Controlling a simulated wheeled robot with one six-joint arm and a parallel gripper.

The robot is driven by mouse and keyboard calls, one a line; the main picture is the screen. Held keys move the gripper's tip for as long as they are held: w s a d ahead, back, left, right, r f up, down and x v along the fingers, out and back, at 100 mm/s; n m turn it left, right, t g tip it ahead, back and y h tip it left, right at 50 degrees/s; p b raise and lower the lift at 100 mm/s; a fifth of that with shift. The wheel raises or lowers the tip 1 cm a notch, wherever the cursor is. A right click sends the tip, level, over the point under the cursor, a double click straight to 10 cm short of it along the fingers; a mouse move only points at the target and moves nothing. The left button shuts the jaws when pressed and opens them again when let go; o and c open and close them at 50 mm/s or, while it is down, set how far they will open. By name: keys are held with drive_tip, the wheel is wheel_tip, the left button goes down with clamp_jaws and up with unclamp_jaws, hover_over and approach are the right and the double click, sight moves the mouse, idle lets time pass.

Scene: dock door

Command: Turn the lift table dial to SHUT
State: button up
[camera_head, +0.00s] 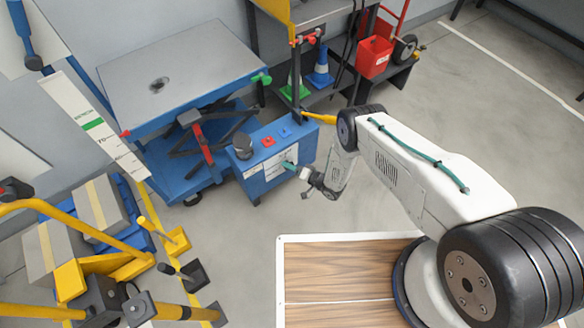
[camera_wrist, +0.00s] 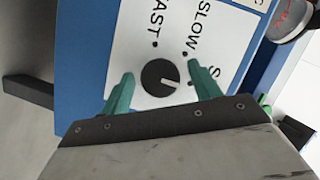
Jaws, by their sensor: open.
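The lift table dial (camera_wrist: 157,73) is a round black knob with a pale pointer on a white label plate in the wrist view. Its pointer aims right and slightly down, toward the dot by a label starting with S, whose remainder is hidden by my right finger. The FAST and SLOW labels lie above it. My gripper (camera_wrist: 161,80) is open, with one teal finger on each side of the dial and a gap around the knob. In the head view my gripper (camera_head: 289,166) is at the front of the blue control box (camera_head: 253,187); the dial is hidden there.
The lift table (camera_head: 180,75) stands behind the control box. Yellow rails (camera_head: 90,225) are at left, a red bin (camera_head: 374,57) at the back.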

drive_tip(key=v, duration=0.7)
drive_tip(key=shift+s+d, duration=0.25)
drive_tip(key=shift+d, duration=0.05)
drive_tip(key=shift+d, duration=0.1)
